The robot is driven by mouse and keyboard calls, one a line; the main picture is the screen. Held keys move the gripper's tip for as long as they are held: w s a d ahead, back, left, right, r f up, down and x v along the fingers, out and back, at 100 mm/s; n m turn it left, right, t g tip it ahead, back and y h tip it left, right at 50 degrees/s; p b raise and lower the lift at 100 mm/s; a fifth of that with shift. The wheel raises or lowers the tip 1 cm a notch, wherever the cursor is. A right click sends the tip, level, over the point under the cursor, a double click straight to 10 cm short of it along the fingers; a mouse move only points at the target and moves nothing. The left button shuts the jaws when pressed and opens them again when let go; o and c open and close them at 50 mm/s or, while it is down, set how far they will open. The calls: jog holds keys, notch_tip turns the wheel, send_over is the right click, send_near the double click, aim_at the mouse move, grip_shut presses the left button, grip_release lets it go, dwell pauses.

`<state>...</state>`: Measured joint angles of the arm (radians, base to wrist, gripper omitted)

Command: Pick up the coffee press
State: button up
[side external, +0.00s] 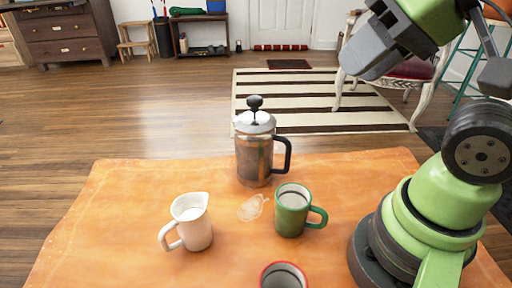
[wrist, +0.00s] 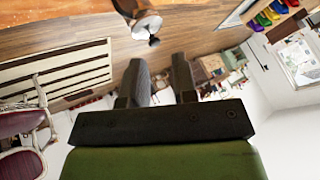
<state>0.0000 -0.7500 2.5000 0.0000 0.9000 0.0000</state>
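The coffee press (side external: 255,147) stands upright at the far middle of the orange table, with a glass-and-metal body, a silver lid, a black knob and a black handle facing right. It also shows in part at the top edge of the wrist view (wrist: 147,25). My gripper (side external: 362,60) is high up at the upper right, above and to the right of the press and well apart from it. In the wrist view its two fingers (wrist: 158,78) are spread apart with nothing between them.
On the orange table (side external: 110,225), a green mug (side external: 291,211) stands close in front of the press on the right. A white jug (side external: 190,222) is front left, and a red-rimmed cup (side external: 283,276) is at the near edge. A small translucent item (side external: 251,208) lies between them. The table's left side is clear.

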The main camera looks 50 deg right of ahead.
jog(key=n+g+h, duration=0.4)
jog(key=n+h, duration=1.1)
jog(key=n, duration=1)
send_near(287, 155)
jog(key=x, duration=0.9)
jog(key=shift+d+f, duration=0.15)
jog(key=shift+d, duration=0.25)
grip_shut()
